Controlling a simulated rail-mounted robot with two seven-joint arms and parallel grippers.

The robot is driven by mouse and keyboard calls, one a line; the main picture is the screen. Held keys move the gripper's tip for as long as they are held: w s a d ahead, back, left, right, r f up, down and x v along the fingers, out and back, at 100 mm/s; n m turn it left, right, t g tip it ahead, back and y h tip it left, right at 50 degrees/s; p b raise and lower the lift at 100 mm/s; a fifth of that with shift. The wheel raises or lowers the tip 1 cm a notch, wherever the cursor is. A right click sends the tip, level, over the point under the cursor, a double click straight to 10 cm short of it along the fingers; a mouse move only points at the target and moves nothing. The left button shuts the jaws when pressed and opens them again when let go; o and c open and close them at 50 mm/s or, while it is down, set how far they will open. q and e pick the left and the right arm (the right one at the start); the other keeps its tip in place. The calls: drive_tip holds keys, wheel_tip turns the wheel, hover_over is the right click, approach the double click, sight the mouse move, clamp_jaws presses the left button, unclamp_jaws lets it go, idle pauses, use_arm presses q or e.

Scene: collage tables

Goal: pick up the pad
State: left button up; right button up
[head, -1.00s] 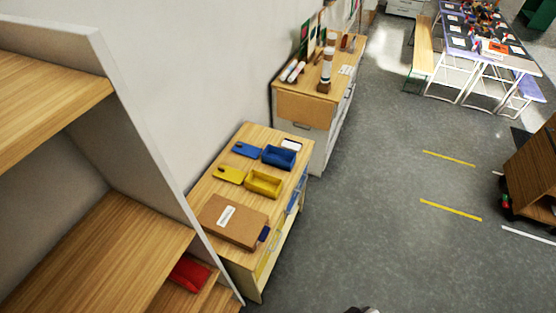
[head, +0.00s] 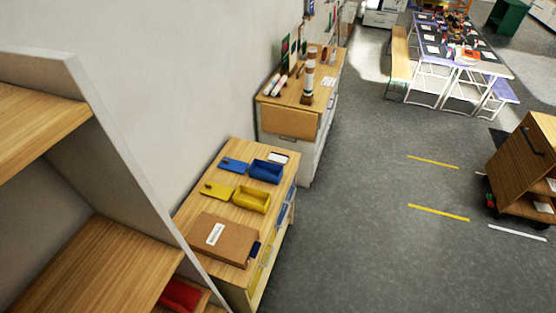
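I cannot tell for certain which thing is the pad. A small dark blue flat item (head: 254,249) sticks out at the right edge of a brown folder-like box (head: 235,240) on the low wooden cabinet (head: 197,208). A small white item with a dark edge (head: 278,157) lies at the far end of the same top. Neither of my grippers is in view.
Blue (head: 266,172) and yellow (head: 251,200) trays stand on the cabinet, each beside a flat piece of its colour. A tall shelf (head: 110,150) blocks the near left. A wooden cart (head: 525,165) stands right. The grey floor (head: 370,220) between is clear.

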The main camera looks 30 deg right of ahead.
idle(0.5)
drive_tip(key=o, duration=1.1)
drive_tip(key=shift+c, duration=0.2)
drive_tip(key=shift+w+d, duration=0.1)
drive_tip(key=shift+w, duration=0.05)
